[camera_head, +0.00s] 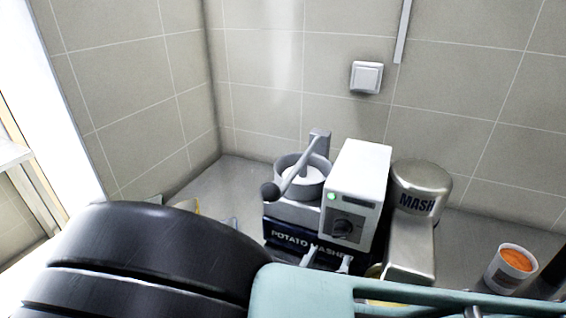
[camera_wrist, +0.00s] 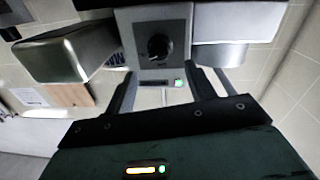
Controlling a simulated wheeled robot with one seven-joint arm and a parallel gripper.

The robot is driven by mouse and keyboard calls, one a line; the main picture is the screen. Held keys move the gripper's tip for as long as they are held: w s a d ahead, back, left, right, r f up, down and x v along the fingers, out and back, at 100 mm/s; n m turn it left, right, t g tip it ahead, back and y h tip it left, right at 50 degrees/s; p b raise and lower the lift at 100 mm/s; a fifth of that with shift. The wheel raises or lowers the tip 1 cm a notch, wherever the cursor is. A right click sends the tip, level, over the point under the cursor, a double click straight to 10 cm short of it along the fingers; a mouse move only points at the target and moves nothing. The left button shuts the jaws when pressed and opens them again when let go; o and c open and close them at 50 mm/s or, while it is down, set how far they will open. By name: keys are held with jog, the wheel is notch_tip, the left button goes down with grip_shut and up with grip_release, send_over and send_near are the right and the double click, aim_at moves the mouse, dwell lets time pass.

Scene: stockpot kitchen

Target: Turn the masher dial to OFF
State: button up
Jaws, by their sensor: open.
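The potato masher (camera_head: 292,238) stands on the counter against the tiled wall, with a white control box (camera_head: 363,170) on its right side. The dark round masher dial (camera_head: 343,228) is on the box's front, below a small lit green lamp (camera_head: 331,196). In the wrist view the dial (camera_wrist: 158,47) is at upper middle, on a grey panel; I cannot read its setting. My gripper (camera_wrist: 162,88) is open, its two dark fingers apart with nothing held between them. The dial appears beyond the fingertips, roughly centred between them. In the head view my arm hides most of the gripper.
A metal canister marked MASH (camera_head: 418,190) stands close to the right of the control box. A cup with orange contents (camera_head: 512,265) is farther right. A pot with a lever handle (camera_head: 300,178) is on the masher's left. A wall switch (camera_head: 367,77) is above.

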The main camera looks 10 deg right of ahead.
aim_at(338, 237)
jog(key=x, duration=0.7)
jog(key=shift+w+d, duration=0.2)
jog(key=shift+c, duration=0.3)
jog(key=c, duration=0.9)
